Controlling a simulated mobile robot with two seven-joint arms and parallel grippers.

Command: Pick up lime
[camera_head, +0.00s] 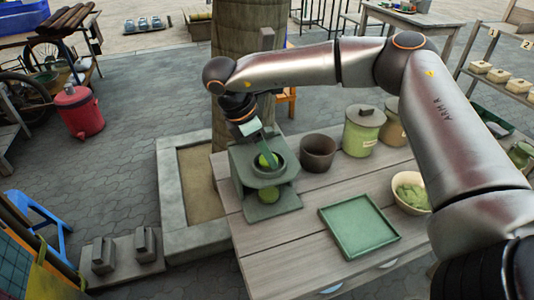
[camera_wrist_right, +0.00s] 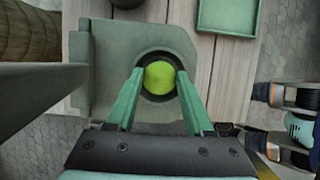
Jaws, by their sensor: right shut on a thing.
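The lime (camera_head: 263,161) is bright green and round. It sits in the dark round opening on top of a grey-green stand (camera_head: 250,165), and also shows in the right wrist view (camera_wrist_right: 158,84). My right gripper (camera_head: 268,152) reaches down from above, its green fingers on both sides of the lime in the right wrist view (camera_wrist_right: 160,76). It is shut on the lime at the opening. My left gripper is not in view.
The stand is at the left end of a plank table (camera_head: 285,242). A dark brown pot (camera_head: 318,152), a green lidded canister (camera_head: 361,132), a green square tray (camera_head: 358,226) and a cream bowl (camera_head: 411,191) share the table. A tree trunk (camera_head: 236,65) stands close behind.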

